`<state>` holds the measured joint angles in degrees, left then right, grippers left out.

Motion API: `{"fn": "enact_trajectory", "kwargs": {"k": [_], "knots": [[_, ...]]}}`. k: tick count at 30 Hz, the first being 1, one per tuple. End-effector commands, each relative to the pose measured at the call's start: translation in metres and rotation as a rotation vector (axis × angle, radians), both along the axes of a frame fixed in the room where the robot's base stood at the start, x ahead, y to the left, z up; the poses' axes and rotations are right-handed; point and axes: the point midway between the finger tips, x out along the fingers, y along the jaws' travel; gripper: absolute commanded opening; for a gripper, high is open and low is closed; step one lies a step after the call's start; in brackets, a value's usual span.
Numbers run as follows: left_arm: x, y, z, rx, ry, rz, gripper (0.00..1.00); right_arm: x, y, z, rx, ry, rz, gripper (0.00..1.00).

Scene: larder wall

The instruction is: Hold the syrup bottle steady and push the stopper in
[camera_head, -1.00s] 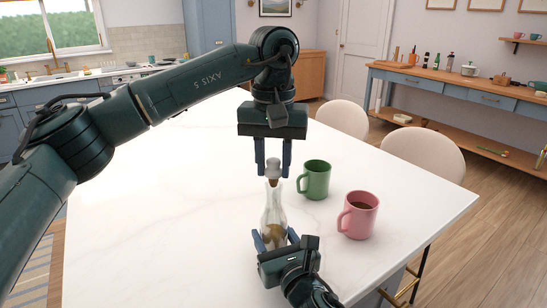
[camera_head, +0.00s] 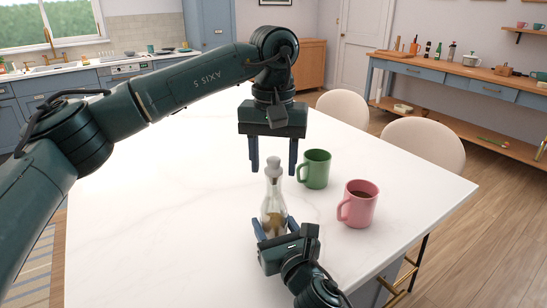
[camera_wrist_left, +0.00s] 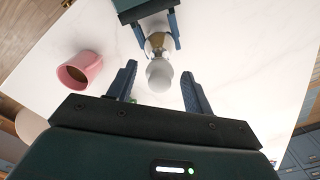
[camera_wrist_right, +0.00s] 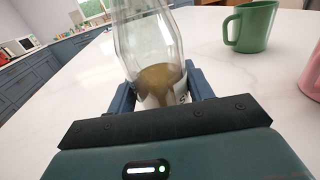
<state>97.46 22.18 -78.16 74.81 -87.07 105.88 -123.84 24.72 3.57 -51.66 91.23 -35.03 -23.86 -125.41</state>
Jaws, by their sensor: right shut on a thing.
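The syrup bottle (camera_head: 273,212) is clear glass with some brown syrup low inside, and it stands upright on the white island top. The pale grey stopper (camera_head: 273,166) sits at the bottle's mouth; it also shows in the left wrist view (camera_wrist_left: 159,74). How deep it sits is hard to tell. My left gripper (camera_head: 273,172) points down over the bottle, fingers apart on either side of the stopper with gaps, holding nothing. My right gripper (camera_head: 273,226) is shut on the lower body of the bottle; the right wrist view shows the bottle (camera_wrist_right: 150,50) between its fingers.
A green mug (camera_head: 316,169) and a pink mug (camera_head: 358,204) with dark drink stand to the right of the bottle. The white island top (camera_head: 150,220) is clear on the left. Two pale chairs stand beyond its right edge.

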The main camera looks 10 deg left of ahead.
Motion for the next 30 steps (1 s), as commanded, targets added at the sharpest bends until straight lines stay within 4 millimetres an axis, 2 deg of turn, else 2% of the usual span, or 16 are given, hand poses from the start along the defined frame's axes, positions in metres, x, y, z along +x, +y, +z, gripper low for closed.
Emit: {"fn": "enact_trajectory", "kwargs": {"k": [8, 11, 14, 24, 30], "knots": [[0.000, 0.000, 0.001, 0.000, 0.000, 0.000, 0.55, 0.000, 0.000, -0.001, -0.001, 0.002, 0.000, 0.15], [0.001, 0.000, 0.007, -0.001, -0.002, 0.001, 0.55, 0.000, 0.000, -0.001, -0.001, 0.002, 0.000, 0.15], [0.001, 0.000, 0.021, -0.001, -0.004, 0.000, 0.55, 0.000, 0.000, -0.001, -0.001, 0.002, 0.000, 0.15], [0.000, -0.001, 0.091, 0.000, -0.002, 0.001, 0.55, 0.000, 0.000, -0.001, -0.001, 0.002, 0.000, 0.15], [0.000, 0.000, 0.116, 0.000, -0.002, 0.001, 0.55, 0.000, 0.000, -0.001, -0.001, 0.002, 0.000, 0.15]]}}
